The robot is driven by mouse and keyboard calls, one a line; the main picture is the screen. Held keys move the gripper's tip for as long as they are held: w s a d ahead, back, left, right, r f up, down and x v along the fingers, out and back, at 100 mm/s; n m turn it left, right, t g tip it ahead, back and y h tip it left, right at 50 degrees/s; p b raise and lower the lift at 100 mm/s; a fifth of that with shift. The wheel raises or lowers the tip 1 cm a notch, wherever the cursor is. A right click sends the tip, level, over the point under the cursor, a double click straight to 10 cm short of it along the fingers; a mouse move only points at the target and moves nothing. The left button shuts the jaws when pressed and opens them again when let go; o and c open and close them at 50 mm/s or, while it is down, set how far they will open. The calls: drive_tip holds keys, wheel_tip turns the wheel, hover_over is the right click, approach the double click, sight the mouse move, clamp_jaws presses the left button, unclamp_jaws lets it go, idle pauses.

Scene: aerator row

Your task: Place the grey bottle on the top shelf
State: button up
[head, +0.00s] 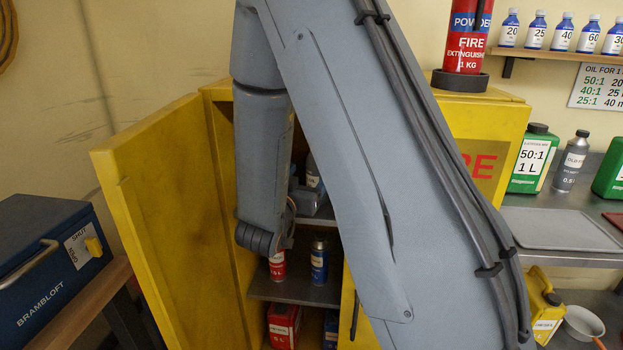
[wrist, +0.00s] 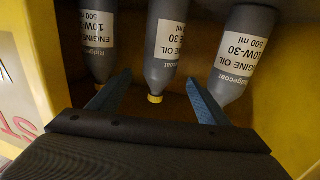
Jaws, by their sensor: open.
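Three grey engine oil bottles show upside down in the wrist view: a left one (wrist: 98,45), a middle one (wrist: 164,45) with a yellow cap, and a right one (wrist: 241,55). My gripper (wrist: 158,80) is open, its two blue-grey fingers on either side of the middle bottle's neck in the picture, with gaps. I see no contact. In the head view, part of a grey bottle (head: 314,172) shows on the upper shelf (head: 318,222) of the yellow cabinet. My arm hides most of that shelf and the fingers.
The cabinet's yellow door (head: 160,225) stands open at left. A lower shelf (head: 300,289) holds a red can (head: 277,266) and a blue can (head: 319,262). A fire extinguisher (head: 467,35) stands on the cabinet. Another grey bottle (head: 572,162) is on the bench at right.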

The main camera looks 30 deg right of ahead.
drive_tip(key=s+a+f+n+g+y, duration=0.45)
drive_tip(key=a+f+y, duration=0.45)
drive_tip(key=a+y, duration=0.3)
drive_tip(key=s+n+g, duration=0.4)
drive_tip(key=s+g, duration=0.4)
drive_tip(key=s, duration=1.2)
drive_tip(key=shift+s+a+f+y, duration=0.25)
drive_tip(key=shift+s+f+y, duration=0.05)
drive_tip(key=shift+f+y, duration=0.1)
drive_tip(key=shift+n, duration=0.25)
